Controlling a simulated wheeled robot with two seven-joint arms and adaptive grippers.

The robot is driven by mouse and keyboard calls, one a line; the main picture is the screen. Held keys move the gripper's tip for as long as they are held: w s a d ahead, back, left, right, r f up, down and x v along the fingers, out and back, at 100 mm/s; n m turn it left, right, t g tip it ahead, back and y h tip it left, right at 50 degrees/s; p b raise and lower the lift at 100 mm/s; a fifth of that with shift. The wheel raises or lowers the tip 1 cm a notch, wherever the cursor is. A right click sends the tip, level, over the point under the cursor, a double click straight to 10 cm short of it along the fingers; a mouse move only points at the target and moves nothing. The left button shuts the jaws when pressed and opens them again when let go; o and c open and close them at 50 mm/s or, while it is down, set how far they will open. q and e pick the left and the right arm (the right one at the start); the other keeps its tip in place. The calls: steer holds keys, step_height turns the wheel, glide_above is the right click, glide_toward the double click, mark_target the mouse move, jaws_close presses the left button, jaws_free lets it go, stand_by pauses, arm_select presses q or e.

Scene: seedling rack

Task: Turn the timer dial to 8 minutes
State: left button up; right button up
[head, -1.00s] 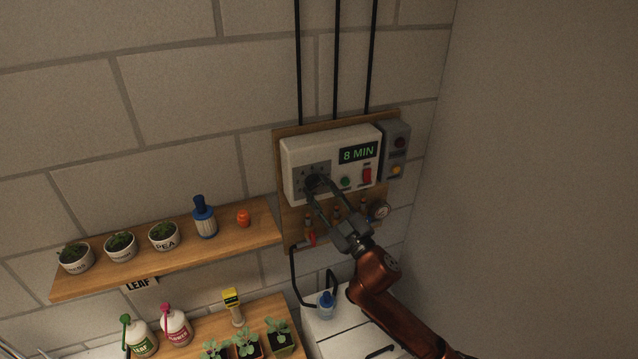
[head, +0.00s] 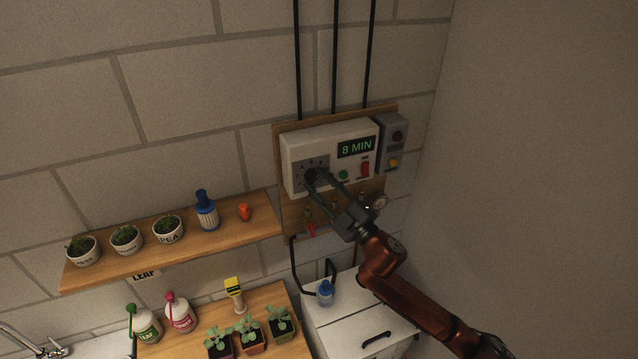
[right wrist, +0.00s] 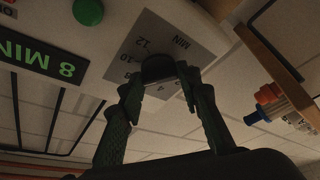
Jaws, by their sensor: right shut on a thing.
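The white timer box (head: 296,150) is mounted on a wooden board on the wall. Its display (head: 356,148) reads 8 MIN in green, and the display also shows in the right wrist view (right wrist: 42,62). The black dial (head: 311,177) sits on a grey scale plate (right wrist: 135,50) at the box's lower left. My right gripper (head: 318,182) is shut on the dial, with a finger on each side of it in the right wrist view (right wrist: 159,88). The dial's pointer is hidden or too dark to read. My left gripper is not in view.
A green button (head: 343,175) and red switch (head: 365,167) are on the box, right of the dial. A grey unit (head: 392,143) adjoins it.

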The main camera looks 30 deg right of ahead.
steer(key=o, duration=1.2)
steer(key=shift+c, duration=0.2)
steer(key=v, duration=1.2)
steer(key=shift+d, duration=0.1)
